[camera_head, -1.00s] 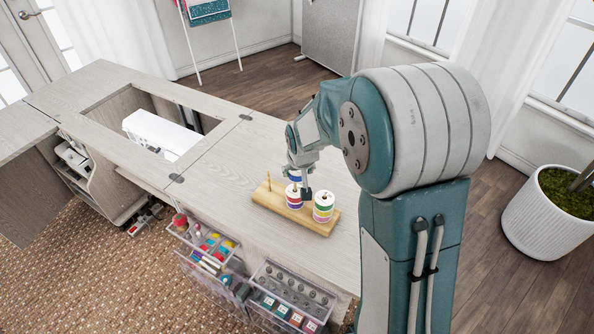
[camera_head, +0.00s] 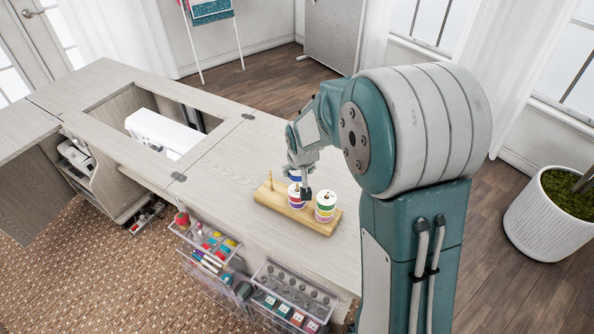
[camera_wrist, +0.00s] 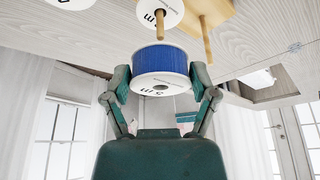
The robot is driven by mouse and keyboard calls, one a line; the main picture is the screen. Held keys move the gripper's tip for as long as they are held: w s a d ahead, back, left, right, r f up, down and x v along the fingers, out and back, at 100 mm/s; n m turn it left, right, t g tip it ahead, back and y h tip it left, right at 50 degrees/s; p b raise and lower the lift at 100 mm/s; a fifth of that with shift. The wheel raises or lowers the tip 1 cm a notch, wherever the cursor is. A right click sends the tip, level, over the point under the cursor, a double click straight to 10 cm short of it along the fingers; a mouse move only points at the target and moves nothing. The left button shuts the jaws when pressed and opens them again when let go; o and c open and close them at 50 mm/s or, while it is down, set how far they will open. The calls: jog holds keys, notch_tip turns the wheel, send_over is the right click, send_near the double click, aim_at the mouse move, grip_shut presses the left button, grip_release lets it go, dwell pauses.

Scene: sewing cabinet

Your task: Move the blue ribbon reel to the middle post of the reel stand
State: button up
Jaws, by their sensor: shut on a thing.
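My gripper (camera_wrist: 162,85) is shut on the blue ribbon reel (camera_wrist: 160,66), with one finger on each side of it. In the head view the blue reel (camera_head: 294,178) is small and partly hidden by my gripper, just above the middle of the wooden reel stand (camera_head: 268,199). The middle post (camera_wrist: 159,24) carries a reel stack (camera_head: 295,198) with white, red and purple showing. In the wrist view its bare tip points at the blue reel's far face. The left post (camera_head: 270,180) is bare.
A multicoloured reel stack (camera_head: 325,208) stands on the right post, close to my gripper. Clear drawers (camera_head: 213,243) with sewing supplies stand open below the cabinet's front edge. A white machine (camera_head: 160,133) sits in the cabinet opening. The tabletop (camera_head: 225,160) left of the stand is clear.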

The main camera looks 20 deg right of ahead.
jog(key=shift+f, duration=0.15)
jog(key=shift+f, duration=0.35)
jog(key=shift+f, duration=1.8)
dwell(0.5)
jog(key=o, duration=0.9)
jog(key=shift+c, duration=0.2)
jog(key=v, duration=1)
jog(key=shift+s+r, duration=0.15)
jog(key=shift+r, duration=0.05)
jog(key=shift+s+r, duration=0.3)
jog(key=shift+r, duration=0.35)
